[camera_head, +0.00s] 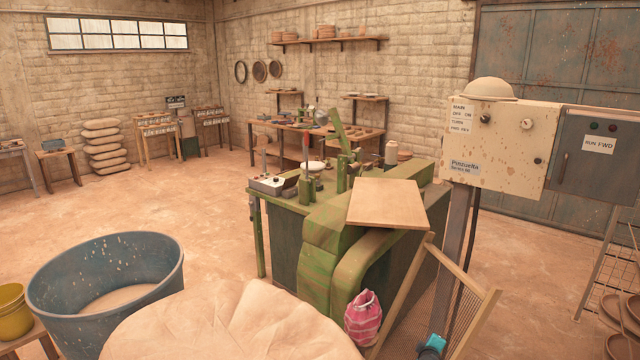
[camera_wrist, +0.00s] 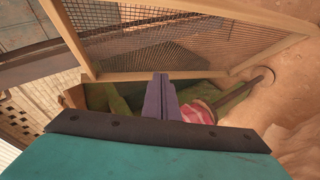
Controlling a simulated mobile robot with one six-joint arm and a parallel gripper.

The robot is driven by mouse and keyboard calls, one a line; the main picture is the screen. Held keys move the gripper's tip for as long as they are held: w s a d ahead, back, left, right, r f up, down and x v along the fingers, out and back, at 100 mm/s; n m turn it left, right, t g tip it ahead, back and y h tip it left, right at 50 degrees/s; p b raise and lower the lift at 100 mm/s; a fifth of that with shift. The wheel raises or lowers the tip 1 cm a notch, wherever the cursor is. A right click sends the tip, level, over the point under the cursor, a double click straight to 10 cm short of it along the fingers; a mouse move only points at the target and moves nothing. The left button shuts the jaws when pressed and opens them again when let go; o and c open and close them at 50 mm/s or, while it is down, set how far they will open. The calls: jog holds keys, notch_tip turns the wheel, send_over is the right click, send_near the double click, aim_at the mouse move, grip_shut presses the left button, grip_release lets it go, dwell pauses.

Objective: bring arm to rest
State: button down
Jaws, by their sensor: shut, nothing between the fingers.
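My gripper (camera_wrist: 161,82) shows in the wrist view with its two purple-grey fingers together and nothing between them. In the head view, only a small teal and dark part of my arm's end shows at the bottom edge, in front of the leaning mesh screen. The wood-framed mesh screen (camera_wrist: 165,48) spans the upper wrist view, beyond the fingertips. A pink striped cloth bundle (camera_wrist: 199,112) lies just right of the fingers; it also shows in the head view (camera_head: 363,318). I cannot tell whether the fingers touch anything.
The green press machine (camera_head: 330,235) with a board (camera_head: 388,203) on top stands at centre. A large pale sack (camera_head: 225,325) and a blue tub (camera_head: 55,300) fill the front left. A control box (camera_head: 495,143) stands at right. Open floor (camera_head: 150,205) lies at left.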

jog(key=s+a+f+m+g+b, duration=0.2)
jog(key=s+a+f+m+g, duration=0.3)
jog(key=s+f, duration=0.8)
jog(key=s+a+f+g+b, duration=0.25)
jog(key=s+a+f, duration=0.6)
jog(key=s, duration=0.65)
jog(key=s+a+m+g+y, duration=0.2)
jog(key=s+a+g, duration=0.2)
jog(key=s, duration=1)
jog(key=s+a+f+m+g+y, duration=0.1)
jog(key=s+a+g, duration=0.3)
jog(key=s, duration=1)
jog(key=shift+a+m+g+y, duration=0.35)
jog(key=shift+m+g+y, duration=0.4)
jog(key=shift+y, duration=0.15)
jog(key=shift+w, duration=0.1)
